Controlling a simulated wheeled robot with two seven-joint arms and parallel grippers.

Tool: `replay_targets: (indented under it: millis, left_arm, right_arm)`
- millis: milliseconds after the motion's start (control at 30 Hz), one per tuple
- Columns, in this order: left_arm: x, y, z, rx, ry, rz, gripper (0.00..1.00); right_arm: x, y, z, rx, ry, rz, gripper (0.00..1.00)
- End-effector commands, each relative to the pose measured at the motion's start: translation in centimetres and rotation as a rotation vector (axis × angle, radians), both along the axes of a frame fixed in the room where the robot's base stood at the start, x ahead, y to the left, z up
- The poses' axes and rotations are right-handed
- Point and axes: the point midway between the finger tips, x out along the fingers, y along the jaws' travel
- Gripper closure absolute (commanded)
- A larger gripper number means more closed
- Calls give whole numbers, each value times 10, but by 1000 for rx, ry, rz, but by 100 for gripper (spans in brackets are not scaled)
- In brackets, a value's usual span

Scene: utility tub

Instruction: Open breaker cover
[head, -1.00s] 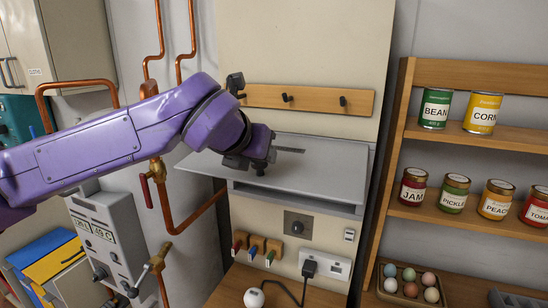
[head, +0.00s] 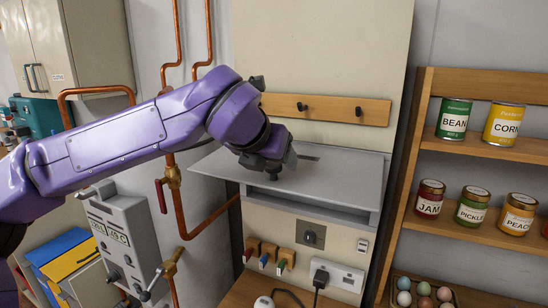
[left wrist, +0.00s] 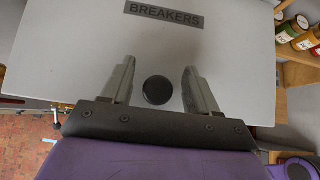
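The breaker cover (head: 335,182) is a flat grey panel on the wall box. In the head view it sticks out tilted from the wall, with a dark gap under its front edge. In the left wrist view its face (left wrist: 70,50) carries a BREAKERS label (left wrist: 165,14) and a round black knob (left wrist: 157,90). My left gripper (head: 274,174) is over the cover's front part and hides the knob in the head view. In the left wrist view the open fingers (left wrist: 159,75) stand on either side of the knob, with visible gaps. My right gripper is in neither view.
A hook rail (head: 325,108) is above the cover. Below are coloured-handled tools (head: 268,255) and an outlet with a plug (head: 338,275). A shelf with cans and jars (head: 432,75) stands right. Copper pipes (head: 182,208) and a grey meter box (head: 122,235) are left.

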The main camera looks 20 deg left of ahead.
Motion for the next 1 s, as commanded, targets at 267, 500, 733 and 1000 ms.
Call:
replay_targets:
  millis: [267, 500, 733, 1000]
  left_arm:
    - [-21, 1, 15, -2, -8, 0, 40]
    - [-64, 5, 51, -1, -4, 1, 40]
    - [-80, 6, 66, -1, 1, 1, 40]
    - [-80, 6, 67, 0, 1, 0, 40]
  right_arm:
    - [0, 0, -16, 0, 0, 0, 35]
    - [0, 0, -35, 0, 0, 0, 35]
    - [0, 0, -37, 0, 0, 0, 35]
    - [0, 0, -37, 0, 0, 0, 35]
